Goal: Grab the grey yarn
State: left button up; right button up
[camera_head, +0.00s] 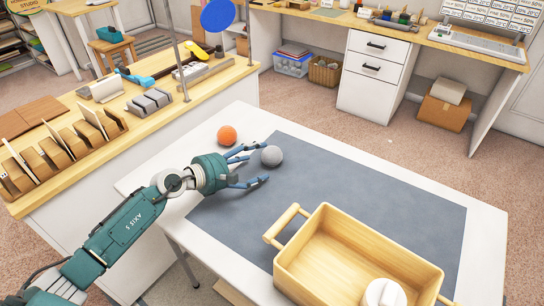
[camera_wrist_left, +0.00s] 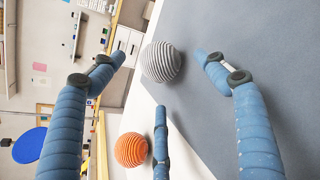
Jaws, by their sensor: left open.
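The grey yarn (camera_head: 272,156) is a ribbed ball on the dark grey mat (camera_head: 370,195) near its far left part. My left gripper (camera_head: 258,163) reaches in from the left with its blue fingers spread open. The ball sits just ahead of and between the fingertips. In the left wrist view the grey yarn (camera_wrist_left: 161,62) shows between the fingers of the open left gripper (camera_wrist_left: 160,75), and I cannot tell whether any finger touches it. My right gripper is out of view.
An orange yarn ball (camera_head: 227,135) lies on the white table beyond my gripper; it also shows in the left wrist view (camera_wrist_left: 130,150). A wooden crate (camera_head: 330,232) with a white round item (camera_head: 384,292) stands at the front right. The mat's right part is clear.

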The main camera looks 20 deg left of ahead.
aim_at(265, 157)
pick_arm(q)
jog(key=x, duration=0.4)
jog(key=shift+d+r+b, duration=0.1)
jog(key=shift+d+b, duration=0.1)
jog(key=shift+b, duration=0.15)
jog(key=c, duration=1)
jog(key=shift+r, duration=0.15)
